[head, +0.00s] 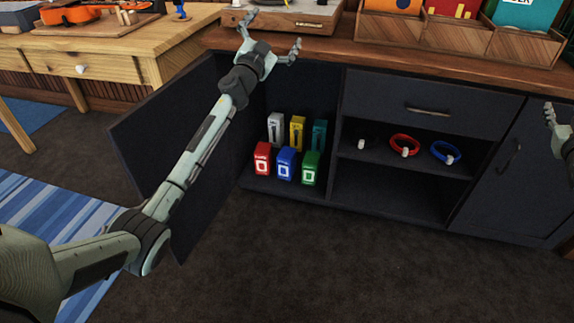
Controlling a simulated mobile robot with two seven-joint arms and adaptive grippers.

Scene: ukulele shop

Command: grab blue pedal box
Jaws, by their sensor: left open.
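The blue pedal box (286,164) stands upright on the floor of the open cabinet, in the front row. A red box (262,159) is on its left and a green box (311,168) on its right. My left gripper (272,35) is open and empty, up at the countertop's height, above and well apart from the boxes. My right gripper (549,114) shows in part at the right edge, in front of the cabinet; its jaw state is unclear.
White (275,128), yellow (297,132) and teal (319,134) boxes stand behind. The open cabinet door (150,125) is at the left, beneath my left arm. Red (404,143) and blue (446,151) coiled items lie on the shelf. The wooden countertop (340,49) overhangs the cabinet.

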